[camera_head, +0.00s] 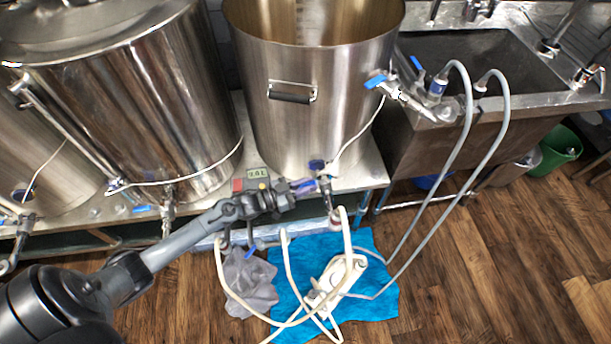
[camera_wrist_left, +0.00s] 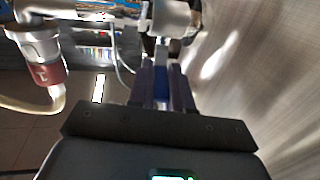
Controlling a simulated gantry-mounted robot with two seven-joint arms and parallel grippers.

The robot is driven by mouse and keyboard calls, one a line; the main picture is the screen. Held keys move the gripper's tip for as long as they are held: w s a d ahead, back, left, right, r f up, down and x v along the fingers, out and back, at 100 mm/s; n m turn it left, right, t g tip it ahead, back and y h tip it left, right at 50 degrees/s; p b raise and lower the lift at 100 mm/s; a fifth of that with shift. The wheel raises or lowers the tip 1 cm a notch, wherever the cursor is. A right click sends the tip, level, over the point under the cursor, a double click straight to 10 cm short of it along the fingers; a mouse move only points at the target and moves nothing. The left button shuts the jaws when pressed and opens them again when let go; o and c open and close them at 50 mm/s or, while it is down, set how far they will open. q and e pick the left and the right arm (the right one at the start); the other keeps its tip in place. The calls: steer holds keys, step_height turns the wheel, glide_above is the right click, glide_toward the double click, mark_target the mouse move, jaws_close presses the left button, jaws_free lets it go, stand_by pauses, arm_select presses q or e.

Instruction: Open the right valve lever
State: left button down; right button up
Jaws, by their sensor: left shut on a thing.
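My left gripper (camera_head: 306,186) reaches in from the left to the valve (camera_head: 325,184) low on the front of the open steel kettle (camera_head: 330,115). In the left wrist view the gripper's two dark fingers (camera_wrist_left: 162,84) are closed around a narrow blue piece, which looks like the valve's blue lever (camera_wrist_left: 161,92). The fingers hide most of the lever, so its exact angle cannot be told. A hose fitting with a reddish collar (camera_wrist_left: 49,74) hangs to the left in that view. My right gripper is not in view.
A second blue-handled valve (camera_head: 376,82) sits higher on the same kettle. A lidded kettle (camera_head: 140,110) stands to the left. Pale hoses (camera_head: 286,262) loop down to a pump (camera_head: 336,284) on a blue cloth (camera_head: 378,270). A sink (camera_head: 470,75) is at the right.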

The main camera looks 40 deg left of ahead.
arm_select(q)
steer(key=shift+s+d+n+t+y+p, duration=0.1)
steer(key=shift+d+n+t+y+p, duration=0.2)
steer(key=shift+d+n+y+p, duration=0.95)
steer(key=shift+s+d+n+t+y+p, duration=0.1)
steer(key=shift+d+n+t+y+p, duration=0.3)
steer(key=shift+n+y, duration=1.65)
steer(key=shift+s+d+n+t+y+p, duration=0.15)
steer(key=shift+d+n+y+p, duration=0.65)
steer(key=shift+y, duration=1.8)
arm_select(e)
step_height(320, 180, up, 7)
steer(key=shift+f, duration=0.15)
arm_select(q)
steer(key=shift+a, duration=0.15)
steer(key=c, duration=1)
jaws_free()
steer(key=shift+c, duration=0.2)
